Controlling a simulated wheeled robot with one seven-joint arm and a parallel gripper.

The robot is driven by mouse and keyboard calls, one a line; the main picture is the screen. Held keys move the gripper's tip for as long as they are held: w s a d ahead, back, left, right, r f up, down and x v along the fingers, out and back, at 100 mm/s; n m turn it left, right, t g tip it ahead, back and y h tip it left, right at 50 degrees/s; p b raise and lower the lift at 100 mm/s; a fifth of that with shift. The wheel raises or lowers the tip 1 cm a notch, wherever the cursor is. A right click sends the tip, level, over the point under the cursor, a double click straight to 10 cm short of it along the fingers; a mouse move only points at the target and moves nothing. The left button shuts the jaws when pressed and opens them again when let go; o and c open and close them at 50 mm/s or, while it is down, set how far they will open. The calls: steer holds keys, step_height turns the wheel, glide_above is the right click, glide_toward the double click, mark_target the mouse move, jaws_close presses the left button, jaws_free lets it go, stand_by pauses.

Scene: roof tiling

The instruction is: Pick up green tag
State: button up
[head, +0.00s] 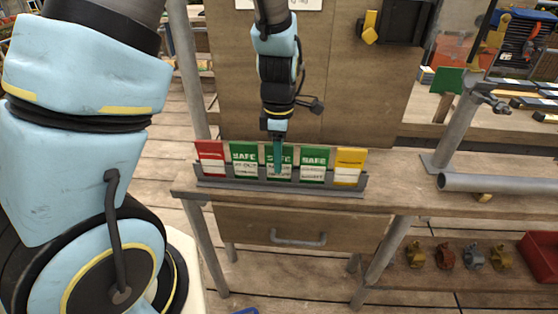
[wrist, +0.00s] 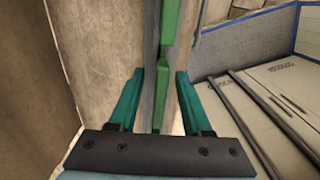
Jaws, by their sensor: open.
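Three green tags marked SAFE stand upright in a row in a grey rack (head: 282,186) on the wooden bench: left green tag (head: 244,158), middle green tag (head: 287,170), right green tag (head: 314,160). A red tag (head: 211,157) stands at the row's left end and a yellow tag (head: 349,164) at its right end. My gripper (head: 278,168) points down at the middle green tag and covers part of it. In the wrist view my open gripper (wrist: 160,88) has one teal finger on each side of a thin green edge (wrist: 171,30). Contact is not visible.
A wooden back panel (head: 235,90) rises behind the rack. A grey pipe (head: 500,183) lies on the bench at right. Below are a drawer (head: 250,226), several small clamps (head: 446,257) and a red bin (head: 540,257).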

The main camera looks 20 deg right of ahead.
steer(key=shift+c, duration=0.4)
jaws_close()
steer(key=shift+r, duration=0.15)
step_height(320, 180, up, 18)
stand_by(0.8)
